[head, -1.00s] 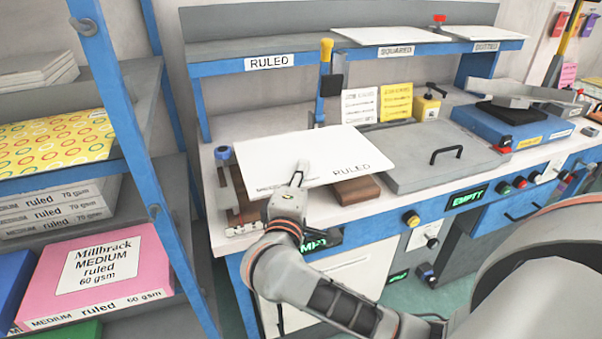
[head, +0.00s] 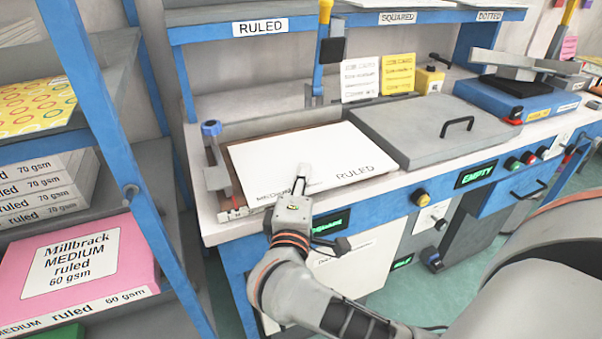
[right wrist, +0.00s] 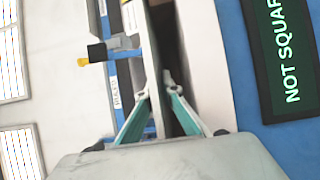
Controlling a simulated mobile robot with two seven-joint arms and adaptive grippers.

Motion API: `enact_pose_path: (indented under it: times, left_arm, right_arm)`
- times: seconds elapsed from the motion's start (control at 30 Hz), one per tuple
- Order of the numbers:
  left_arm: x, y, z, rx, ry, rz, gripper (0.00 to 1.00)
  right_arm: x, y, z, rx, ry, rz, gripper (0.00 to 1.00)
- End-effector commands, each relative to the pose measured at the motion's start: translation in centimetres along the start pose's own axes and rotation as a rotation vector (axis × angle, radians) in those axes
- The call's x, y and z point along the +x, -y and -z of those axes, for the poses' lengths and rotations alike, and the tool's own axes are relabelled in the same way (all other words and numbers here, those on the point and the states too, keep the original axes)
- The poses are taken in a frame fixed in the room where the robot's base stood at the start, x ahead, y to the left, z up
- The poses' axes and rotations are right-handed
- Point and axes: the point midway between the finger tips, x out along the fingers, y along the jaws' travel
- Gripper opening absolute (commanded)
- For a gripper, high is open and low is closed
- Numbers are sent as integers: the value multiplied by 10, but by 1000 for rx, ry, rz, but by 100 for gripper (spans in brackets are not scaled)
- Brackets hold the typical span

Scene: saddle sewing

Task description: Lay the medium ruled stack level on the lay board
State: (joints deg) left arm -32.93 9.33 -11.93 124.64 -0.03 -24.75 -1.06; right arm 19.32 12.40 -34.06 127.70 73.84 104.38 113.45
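The medium ruled stack (head: 312,160) is a white slab marked RULED at its front right. It lies low and looks nearly level over the brown lay board (head: 228,188), covering most of it. I cannot tell whether it touches the board everywhere. My right gripper (head: 302,178) is at the stack's front edge, its fingers closed on that edge. The right wrist view shows the fingers (right wrist: 158,92) converging on a thin pale slab edge. A green-lit display on the bench front reads NOT SQUARE (right wrist: 285,55) there. My left gripper is not in view.
A grey lidded unit (head: 430,130) with a black handle stands right of the board. A blue-topped post (head: 211,130) stands at its left. A shelf labelled RULED (head: 261,27) is behind. A rack with a pink ream box (head: 75,265) is at the left.

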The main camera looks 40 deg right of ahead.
Motion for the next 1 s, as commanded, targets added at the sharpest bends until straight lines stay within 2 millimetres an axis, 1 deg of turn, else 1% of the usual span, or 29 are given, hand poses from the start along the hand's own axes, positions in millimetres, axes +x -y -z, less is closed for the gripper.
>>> enact_pose_path:
  times: [0.03,0.17,0.2,0.27,0.63,0.73,0.87,1.0]
  left_arm:
    - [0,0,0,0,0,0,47]
    - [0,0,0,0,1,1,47]
    - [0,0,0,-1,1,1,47]
    - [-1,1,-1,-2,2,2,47]
    - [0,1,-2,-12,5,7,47]
    - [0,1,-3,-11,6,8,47]
    - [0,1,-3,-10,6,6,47]
    - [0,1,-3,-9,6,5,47]
  right_arm:
    - [0,-3,0,2,1,-5,0]
    - [0,-3,0,2,1,-5,0]
    - [0,-3,0,2,1,-5,10]
    - [0,-3,0,2,0,-5,25]
    - [0,2,0,-1,-1,6,25]
    - [-4,3,1,-1,-2,8,25]
    - [-18,4,1,-1,-4,11,25]
    - [-45,4,1,1,-4,12,25]
